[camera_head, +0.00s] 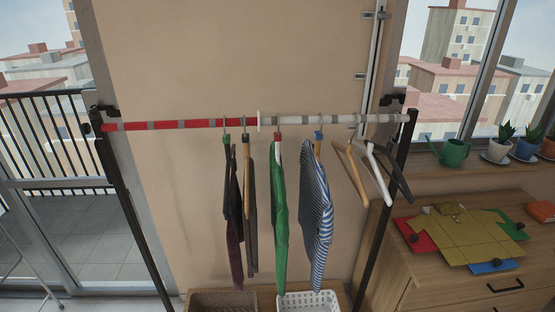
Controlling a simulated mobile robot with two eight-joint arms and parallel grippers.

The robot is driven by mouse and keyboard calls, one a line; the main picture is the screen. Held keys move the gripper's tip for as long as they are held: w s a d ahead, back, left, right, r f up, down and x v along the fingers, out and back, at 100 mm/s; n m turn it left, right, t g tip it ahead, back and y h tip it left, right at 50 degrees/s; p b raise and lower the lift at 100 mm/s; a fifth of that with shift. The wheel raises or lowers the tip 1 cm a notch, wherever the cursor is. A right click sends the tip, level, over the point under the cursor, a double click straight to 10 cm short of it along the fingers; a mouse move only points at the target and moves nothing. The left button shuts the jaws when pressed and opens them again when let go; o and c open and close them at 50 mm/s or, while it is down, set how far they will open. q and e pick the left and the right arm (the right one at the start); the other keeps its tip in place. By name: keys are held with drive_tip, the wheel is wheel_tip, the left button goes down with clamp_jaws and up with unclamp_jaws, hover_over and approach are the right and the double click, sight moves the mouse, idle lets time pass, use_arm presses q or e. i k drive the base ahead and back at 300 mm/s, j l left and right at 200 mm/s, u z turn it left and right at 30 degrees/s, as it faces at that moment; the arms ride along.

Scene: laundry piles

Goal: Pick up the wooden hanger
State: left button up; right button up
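The empty wooden hanger (355,178), light tan, hangs on the right part of the clothes rail (298,121). It is seen at a steep angle. An empty white hanger (380,182) hangs just right of it, and an empty dark hanger (398,175) hangs beside that, near the right post. The hooks are small and close together near the rail. Neither of my grippers is in view.
Left of the hanger hang a striped shirt (317,215), a green garment (280,210) and dark garments (235,220). A white basket (308,303) and a brown basket (222,303) stand below. A wooden dresser (430,285) with folded clothes (462,235) stands right.

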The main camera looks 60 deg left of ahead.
sight(348, 151)
drive_tip(key=u, duration=1.55)
